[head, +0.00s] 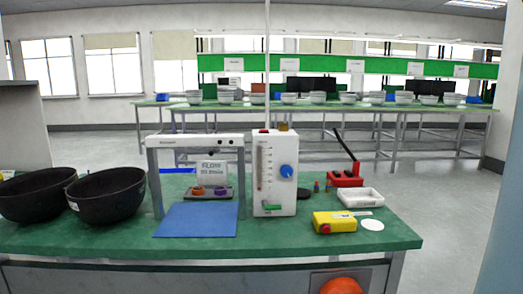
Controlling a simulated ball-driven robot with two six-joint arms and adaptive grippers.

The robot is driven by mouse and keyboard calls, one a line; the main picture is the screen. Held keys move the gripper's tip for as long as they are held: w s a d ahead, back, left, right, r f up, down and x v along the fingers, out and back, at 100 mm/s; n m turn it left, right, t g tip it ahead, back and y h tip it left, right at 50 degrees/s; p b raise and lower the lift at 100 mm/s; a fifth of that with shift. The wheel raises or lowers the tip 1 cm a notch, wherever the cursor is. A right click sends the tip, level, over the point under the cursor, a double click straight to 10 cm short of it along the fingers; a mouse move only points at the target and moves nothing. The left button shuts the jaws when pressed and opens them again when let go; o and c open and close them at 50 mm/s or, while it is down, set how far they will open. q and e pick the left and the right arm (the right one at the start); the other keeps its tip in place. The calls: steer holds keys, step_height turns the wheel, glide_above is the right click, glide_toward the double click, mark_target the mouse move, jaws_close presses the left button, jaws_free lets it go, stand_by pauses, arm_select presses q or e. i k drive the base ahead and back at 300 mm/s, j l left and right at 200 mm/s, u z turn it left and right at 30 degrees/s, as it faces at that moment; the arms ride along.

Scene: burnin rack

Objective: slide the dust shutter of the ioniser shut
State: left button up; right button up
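A white overhead bar (195,142) on grey legs stands on the green bench, over a blue mat. It may be the ioniser, but I cannot be sure. Small dark marks show on its front face. I cannot make out a dust shutter or whether one is open. Right of it stands an upright white box (275,190) with a scale, a blue knob (286,171) and a green patch low on its front. Neither of my grippers is in the head view.
Two black bowls (107,195) stand at the left of the green bench (330,243). The blue mat (197,219) is bare. A yellow box (334,222), white tray (360,197) and red device (346,179) stand right. An orange rounded thing (341,286) shows below the front edge.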

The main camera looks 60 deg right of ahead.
mark_target(211, 151)
steer(key=z, duration=1.3)
